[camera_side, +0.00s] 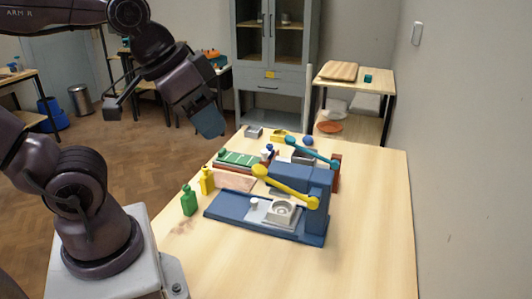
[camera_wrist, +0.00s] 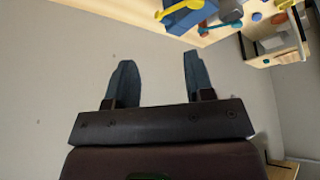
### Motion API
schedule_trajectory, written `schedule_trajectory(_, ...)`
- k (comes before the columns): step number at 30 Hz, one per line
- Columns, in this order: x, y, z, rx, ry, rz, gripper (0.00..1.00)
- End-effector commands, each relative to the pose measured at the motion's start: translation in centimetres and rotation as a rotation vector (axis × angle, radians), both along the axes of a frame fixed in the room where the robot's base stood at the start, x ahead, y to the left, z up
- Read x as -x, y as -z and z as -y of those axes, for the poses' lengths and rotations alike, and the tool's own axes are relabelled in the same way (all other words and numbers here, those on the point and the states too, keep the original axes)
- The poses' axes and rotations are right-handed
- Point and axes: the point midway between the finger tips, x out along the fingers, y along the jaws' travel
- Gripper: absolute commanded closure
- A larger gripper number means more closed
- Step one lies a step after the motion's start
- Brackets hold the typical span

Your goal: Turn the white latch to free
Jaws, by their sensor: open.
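A blue press (camera_side: 232,205) with a yellow lever (camera_side: 285,187) stands on the table. On its base is a grey plate with a pale round cup (camera_side: 283,212). A small white knob (camera_side: 254,203) stands upright left of the cup; it may be the white latch, but its setting is too small to read. My gripper (camera_side: 208,122) is open and empty, high above the table's far left side and well apart from the press. In the wrist view my gripper (camera_wrist: 158,75) shows two spread fingers, with part of the blue press (camera_wrist: 188,18) at the top edge.
A green bottle (camera_side: 189,201) and a yellow bottle (camera_side: 207,181) stand left of the press. Behind it are a green-topped block (camera_side: 240,159), a teal lever (camera_side: 312,152) and small items. The table's front and right (camera_side: 370,220) are clear, with a wall beyond.

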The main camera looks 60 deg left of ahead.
Motion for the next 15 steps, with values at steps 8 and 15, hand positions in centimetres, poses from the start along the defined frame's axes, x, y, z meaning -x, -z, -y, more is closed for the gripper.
schedule_trajectory(8,-1.8,2.6,-2.7,0.047,-0.132,-0.157,0.50)
schedule_trajectory(15,-6.9,5.4,-8.8,0.301,-0.574,-0.322,0.50)
